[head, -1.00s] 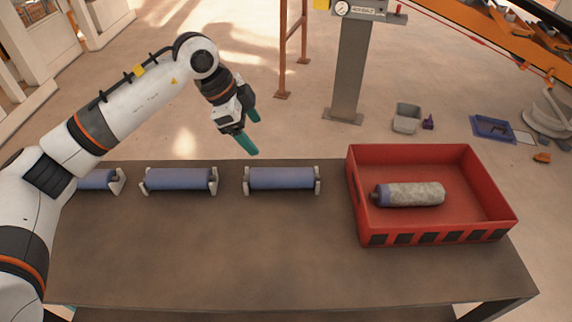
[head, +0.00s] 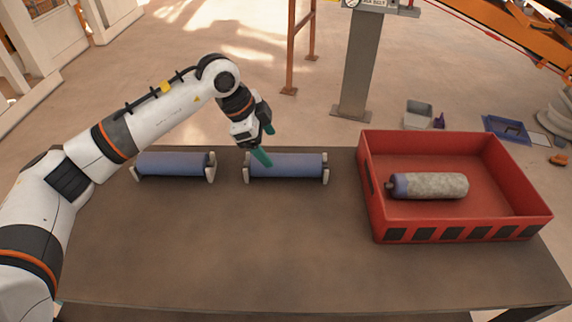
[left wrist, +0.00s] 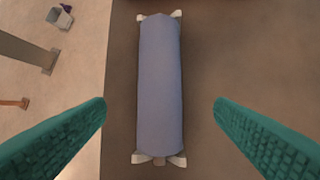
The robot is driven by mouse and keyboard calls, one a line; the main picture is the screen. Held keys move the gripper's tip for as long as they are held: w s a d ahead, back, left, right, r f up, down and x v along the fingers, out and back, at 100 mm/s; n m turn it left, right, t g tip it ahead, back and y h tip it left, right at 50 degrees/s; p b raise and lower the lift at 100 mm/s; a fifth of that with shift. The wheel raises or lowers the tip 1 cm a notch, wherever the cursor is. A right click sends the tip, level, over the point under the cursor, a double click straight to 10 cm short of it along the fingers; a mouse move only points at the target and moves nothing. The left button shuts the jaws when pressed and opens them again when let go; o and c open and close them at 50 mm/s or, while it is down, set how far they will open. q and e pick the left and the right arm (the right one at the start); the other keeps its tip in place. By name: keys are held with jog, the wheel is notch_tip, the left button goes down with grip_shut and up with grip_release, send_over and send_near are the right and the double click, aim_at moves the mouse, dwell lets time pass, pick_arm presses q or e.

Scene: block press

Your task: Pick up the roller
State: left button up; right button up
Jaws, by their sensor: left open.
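A blue roller (head: 292,164) lies across two pale end supports near the table's back edge, in the middle of the head view. In the left wrist view the same roller (left wrist: 160,85) lies lengthwise between my open fingers, apart from both. My left gripper (head: 266,145) is open and empty, just above and behind this roller; one green fingertip overlaps its left part in the head view. A second blue roller (head: 173,165) rests on like supports to the left. A third roller (head: 430,186), mostly covered in grey-white, lies in the red crate. My right gripper is out of view.
The red crate (head: 458,234) stands on the right of the brown table (head: 230,240). The table's front and middle are clear. Behind the table stand a grey post (head: 358,75) and an orange post (head: 293,50). A grey bin (head: 418,114) is on the floor.

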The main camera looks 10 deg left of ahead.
aim_at(280, 157)
pick_arm(q)
jog(key=x, duration=0.3)
jog(key=shift+d+f+p, duration=0.1)
jog(key=shift+d+p, duration=0.05)
jog(key=shift+p, duration=0.15)
jog(key=p+x, duration=0.1)
jog(key=x, duration=0.1)
jog(key=p+x, duration=0.1)
jog(key=x, duration=0.2)
jog(key=shift+d, duration=0.2)
jog(key=shift+w+f, duration=0.1)
jog(key=shift+f, duration=0.05)
jog(key=c, duration=1.3)
jog(key=shift+c, duration=0.9)
